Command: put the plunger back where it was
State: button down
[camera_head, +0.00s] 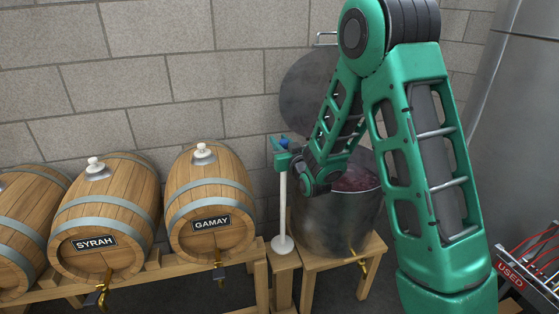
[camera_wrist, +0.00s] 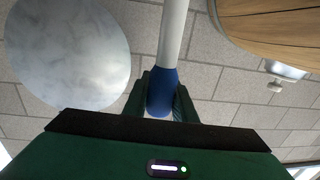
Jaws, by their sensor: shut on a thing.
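The plunger has a white rod (camera_head: 283,200), a blue grip (camera_wrist: 161,92) and a white round foot (camera_head: 283,245). My gripper (camera_head: 284,155) is shut on the blue grip, which shows between its fingers in the wrist view. The plunger hangs upright to the left of the steel vat (camera_head: 325,222). Its foot appears over or on a small wooden stand (camera_head: 285,262); I cannot tell whether they touch. The vat is open, with dark red mash (camera_head: 356,180) inside, partly hidden by my arm.
A grey round lid (camera_head: 305,85) leans on the block wall behind the vat; it shows in the wrist view (camera_wrist: 68,55). The GAMAY barrel (camera_head: 210,195) and SYRAH barrel (camera_head: 105,215) lie on a rack at left. A wire rack marked USED (camera_head: 510,275) stands at right.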

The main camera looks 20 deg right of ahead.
jog(key=shift+f, duration=2.35)
jog(key=c, duration=1.5)
grip_release()
jog(key=shift+o, duration=0.2)
